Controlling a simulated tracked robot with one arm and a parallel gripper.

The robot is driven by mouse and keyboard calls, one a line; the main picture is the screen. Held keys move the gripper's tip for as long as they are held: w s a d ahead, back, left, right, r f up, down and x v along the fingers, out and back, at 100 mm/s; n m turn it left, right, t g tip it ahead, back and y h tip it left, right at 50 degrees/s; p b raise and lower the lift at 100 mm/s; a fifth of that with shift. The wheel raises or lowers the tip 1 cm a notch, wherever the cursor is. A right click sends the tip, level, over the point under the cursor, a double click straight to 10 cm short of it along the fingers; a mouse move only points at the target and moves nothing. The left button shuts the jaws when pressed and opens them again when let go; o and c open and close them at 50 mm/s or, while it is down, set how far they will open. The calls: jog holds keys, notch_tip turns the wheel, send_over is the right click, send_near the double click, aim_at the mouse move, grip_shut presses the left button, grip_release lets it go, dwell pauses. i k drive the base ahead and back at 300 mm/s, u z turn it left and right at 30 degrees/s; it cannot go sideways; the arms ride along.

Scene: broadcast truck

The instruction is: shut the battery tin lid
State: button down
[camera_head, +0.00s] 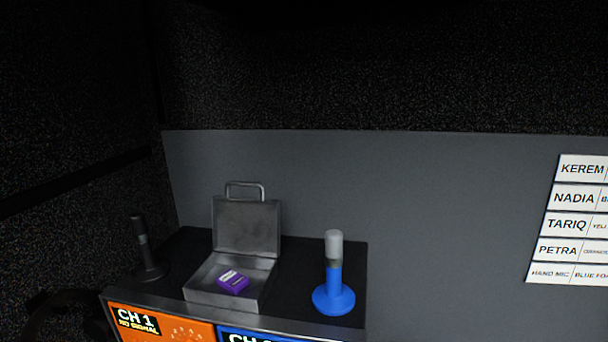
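The battery tin (208,294) is a grey metal box on a dark shelf, left of the picture's middle. Its lid (246,228) stands open and nearly upright at the back, with a wire handle (245,187) on its top edge. A purple battery (233,283) with a pale label lies inside the tin. My gripper is not in view.
A blue stand (334,297) with a grey-topped post is right of the tin. A dark stand (147,262) is to its left. Orange (165,326) and blue screens are below the shelf's front edge. Name labels (568,223) are on the grey wall at right.

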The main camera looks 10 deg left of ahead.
aim_at(250, 226)
jog(key=z, duration=0.1)
jog(key=i, duration=1)
jog(key=u, duration=0.05)
